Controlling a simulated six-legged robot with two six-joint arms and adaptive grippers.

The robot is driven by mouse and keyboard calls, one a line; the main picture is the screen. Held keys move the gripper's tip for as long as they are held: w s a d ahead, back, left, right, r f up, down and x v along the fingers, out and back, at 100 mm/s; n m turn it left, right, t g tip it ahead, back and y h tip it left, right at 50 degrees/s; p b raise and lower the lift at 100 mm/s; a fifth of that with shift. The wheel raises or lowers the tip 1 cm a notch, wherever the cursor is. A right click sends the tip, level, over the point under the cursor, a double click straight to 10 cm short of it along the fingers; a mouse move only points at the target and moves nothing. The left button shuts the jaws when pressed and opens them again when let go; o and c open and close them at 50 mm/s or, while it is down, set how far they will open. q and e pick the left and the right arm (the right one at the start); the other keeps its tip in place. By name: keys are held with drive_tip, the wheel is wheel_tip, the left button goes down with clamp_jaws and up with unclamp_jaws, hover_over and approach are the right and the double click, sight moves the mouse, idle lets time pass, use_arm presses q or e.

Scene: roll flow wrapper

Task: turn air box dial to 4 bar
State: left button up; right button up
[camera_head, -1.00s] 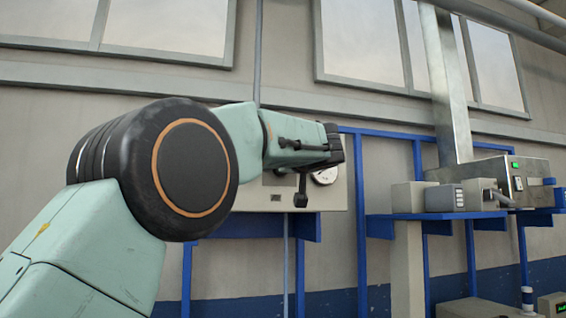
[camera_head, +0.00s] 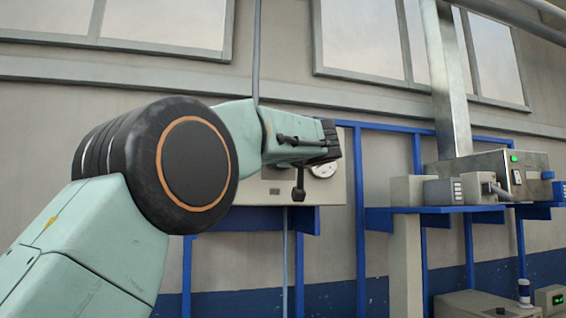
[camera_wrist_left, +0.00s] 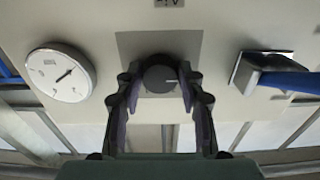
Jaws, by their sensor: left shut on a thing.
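The air box (camera_head: 258,190) is a pale panel on the wall, partly hidden behind my left arm in the head view. Its face also fills the upper part of the left wrist view (camera_wrist_left: 215,30). The gauge's numbers are too small to read. My right gripper is not in view.
A blue lever or handle (camera_wrist_left: 290,80) on a metal base sticks out right of the dial in the wrist view. Blue frame rails (camera_head: 360,215) and a shelf (camera_head: 440,209) with grey machine boxes (camera_head: 443,191) stand to the right.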

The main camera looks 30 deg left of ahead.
use_arm(q)
drive_tip(key=shift+r, duration=0.15)
drive_tip(key=shift+c, duration=0.6)
drive_tip(key=shift+m, duration=0.4)
drive_tip(key=m+p, duration=0.3)
drive_tip(key=m, duration=2)
drive_tip(key=shift+f, duration=0.3)
